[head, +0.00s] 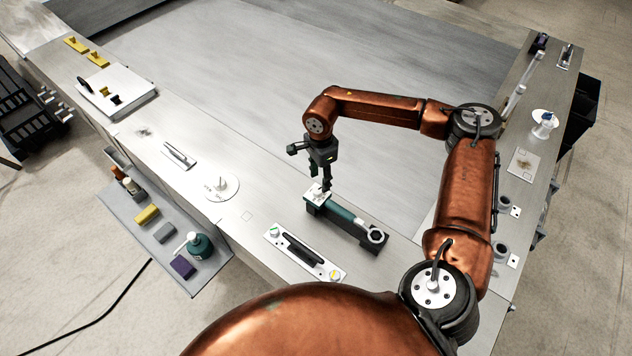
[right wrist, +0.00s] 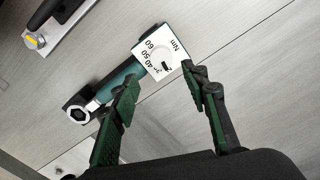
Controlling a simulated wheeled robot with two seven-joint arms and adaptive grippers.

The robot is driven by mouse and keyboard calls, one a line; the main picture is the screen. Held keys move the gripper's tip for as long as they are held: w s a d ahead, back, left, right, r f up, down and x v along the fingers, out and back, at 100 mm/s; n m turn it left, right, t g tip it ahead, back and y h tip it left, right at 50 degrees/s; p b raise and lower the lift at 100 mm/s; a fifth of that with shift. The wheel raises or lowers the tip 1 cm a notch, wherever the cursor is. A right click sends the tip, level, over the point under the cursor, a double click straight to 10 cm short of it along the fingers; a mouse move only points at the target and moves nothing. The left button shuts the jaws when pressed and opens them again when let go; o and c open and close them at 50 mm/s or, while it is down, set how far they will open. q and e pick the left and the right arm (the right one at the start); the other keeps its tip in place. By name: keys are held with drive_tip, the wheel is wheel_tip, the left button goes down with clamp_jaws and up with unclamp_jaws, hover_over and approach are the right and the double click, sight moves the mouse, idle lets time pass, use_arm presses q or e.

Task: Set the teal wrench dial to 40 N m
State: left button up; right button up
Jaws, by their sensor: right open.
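The teal wrench (head: 340,211) lies in a black cradle (head: 366,237) on the grey bench. Its ring end (head: 376,235) points to the lower right. At its other end is a white dial plate (head: 314,195). In the right wrist view the dial plate (right wrist: 158,50) shows 40, 50, 60 and "Nm", with a small black pointer (right wrist: 165,66); the value it points at is too small to tell. My right gripper (head: 325,187) hangs over the dial end. In the right wrist view its fingers (right wrist: 162,83) are apart and empty, near the plate's edge. My left gripper is out of view.
A white plate with a black handle (head: 304,252) lies just in front of the wrench. A round white disc with a knob (head: 221,187) is to the left. A lower shelf (head: 203,273) holds a teal bottle (head: 199,246) and blocks. The bench behind the wrench is clear.

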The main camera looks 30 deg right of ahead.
sight(317, 190)
drive_tip(key=f, duration=0.1)
drive_tip(key=f+p, duration=0.1)
drive_tip(key=f, duration=0.1)
drive_tip(key=a+f, duration=0.1)
drive_tip(key=f, duration=0.1)
drive_tip(key=shift+w+p, duration=0.3)
drive_tip(key=shift+w, duration=0.05)
drive_tip(key=shift+s+d+f, duration=0.1)
drive_tip(key=shift+d+f, duration=0.05)
drive_tip(key=shift+f, duration=0.15)
drive_tip(key=shift+c, duration=0.4)
clamp_jaws()
